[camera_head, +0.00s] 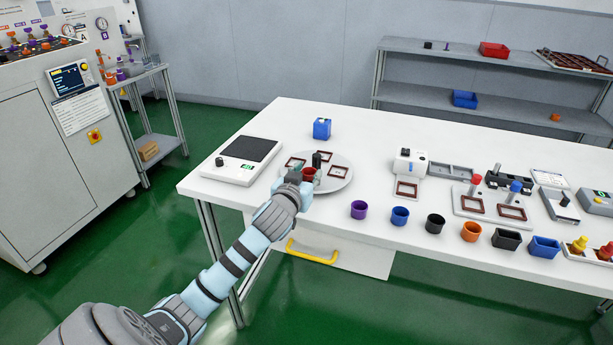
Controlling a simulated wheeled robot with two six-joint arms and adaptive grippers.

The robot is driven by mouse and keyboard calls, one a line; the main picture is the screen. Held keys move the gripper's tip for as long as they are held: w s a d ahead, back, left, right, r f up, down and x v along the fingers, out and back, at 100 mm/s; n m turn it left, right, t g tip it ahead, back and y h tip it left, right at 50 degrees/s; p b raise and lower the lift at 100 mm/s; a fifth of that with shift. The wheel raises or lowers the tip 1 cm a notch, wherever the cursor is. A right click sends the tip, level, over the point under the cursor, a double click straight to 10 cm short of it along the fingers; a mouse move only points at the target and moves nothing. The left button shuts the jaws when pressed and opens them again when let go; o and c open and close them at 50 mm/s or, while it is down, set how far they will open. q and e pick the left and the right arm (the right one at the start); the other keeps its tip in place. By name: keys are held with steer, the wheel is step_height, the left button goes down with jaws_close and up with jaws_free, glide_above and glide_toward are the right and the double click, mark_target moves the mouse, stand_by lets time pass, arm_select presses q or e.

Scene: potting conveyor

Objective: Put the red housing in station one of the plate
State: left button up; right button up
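The round grey plate (336,187) lies on the white table, with several dark red square frames and a black post at its middle. The red housing (309,174), a small red cup, is at the plate's near left part, beside the black post. My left gripper (304,178) reaches over the plate's near left edge with its fingers at the red housing, and looks shut on it. The wrist hides part of the housing and the frame under it, so I cannot tell if it touches the plate. My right gripper is not in view.
A scale (241,160) stands left of the plate and a blue container (322,129) behind it. Purple (358,209), blue (400,215), black (435,223) and orange (471,231) cups line the front edge. A white device (410,163) stands to the right.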

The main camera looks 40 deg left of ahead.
arm_select(q)
steer(key=shift+o, duration=1.2)
steer(key=shift+s, duration=0.1)
steer(key=p+v, duration=0.2)
steer(key=v, duration=0.9)
steer(key=shift+s+d+r, duration=0.15)
steer(key=shift+s+d, duration=0.05)
steer(key=shift+s, duration=0.1)
